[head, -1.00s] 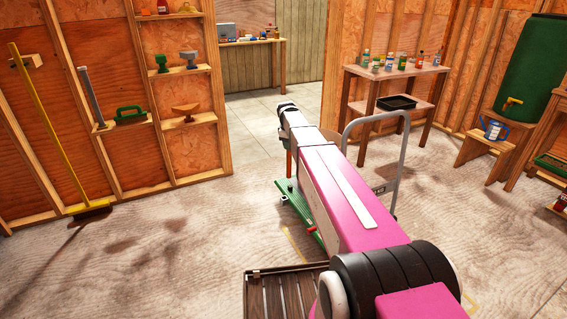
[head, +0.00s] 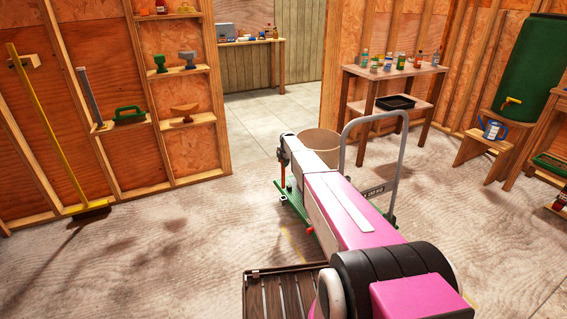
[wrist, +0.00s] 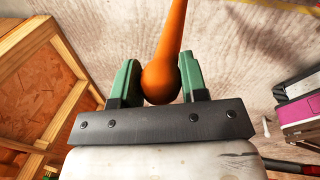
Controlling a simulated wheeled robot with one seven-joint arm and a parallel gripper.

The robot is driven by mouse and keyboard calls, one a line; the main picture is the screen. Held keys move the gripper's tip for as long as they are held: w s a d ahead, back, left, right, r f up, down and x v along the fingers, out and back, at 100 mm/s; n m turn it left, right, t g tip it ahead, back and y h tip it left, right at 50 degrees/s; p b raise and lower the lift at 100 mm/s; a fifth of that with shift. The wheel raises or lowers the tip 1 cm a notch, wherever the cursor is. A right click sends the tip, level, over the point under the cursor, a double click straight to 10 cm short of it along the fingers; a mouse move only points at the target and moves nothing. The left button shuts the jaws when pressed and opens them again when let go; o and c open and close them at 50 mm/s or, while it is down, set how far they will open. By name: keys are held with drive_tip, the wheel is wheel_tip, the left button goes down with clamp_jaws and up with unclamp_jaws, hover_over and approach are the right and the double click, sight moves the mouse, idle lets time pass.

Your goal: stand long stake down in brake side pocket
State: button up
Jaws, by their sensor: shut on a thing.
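My gripper (wrist: 160,90) is shut on an orange stake (wrist: 170,40), with the stake's round knob between its green fingers in the wrist view. The stake runs away from the fingers towards the floor. In the head view a short orange-red length of it (head: 282,178) shows below the end of my arm, over the left side of a green flatbed cart (head: 290,212). A red lever (head: 309,230), possibly the brake, sticks out at the cart's near edge. The side pockets and the stake's lower end are hidden or too small to tell.
A tan tub (head: 318,142) stands behind my arm's end, by the cart's grey push handle (head: 398,160). A slatted wooden surface (head: 285,295) lies in front. A wooden table (head: 395,70) with bottles stands behind.

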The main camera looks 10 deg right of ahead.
sight(284, 178)
drive_tip(key=shift+f, duration=6.15)
drive_tip(key=o, duration=1.3)
drive_tip(key=shift+s+r, duration=0.1)
wheel_tip(284, 178, up, 10)
drive_tip(key=s+d, duration=0.1)
drive_tip(key=s, duration=0.1)
drive_tip(key=s+r+m, duration=0.5)
drive_tip(key=s+m, duration=0.3)
drive_tip(key=s, duration=1)
drive_tip(key=s+r+m+g, duration=0.1)
drive_tip(key=s+r+m, duration=0.4)
drive_tip(key=s, duration=1.4)
drive_tip(key=s+a+r+m+g+h, duration=0.1)
drive_tip(key=s+r+m, duration=0.5)
drive_tip(key=s, duration=1.2)
drive_tip(key=shift+s+r+m, duration=0.1)
drive_tip(key=shift+s+m, duration=0.05)
drive_tip(key=shift+m, duration=2.25)
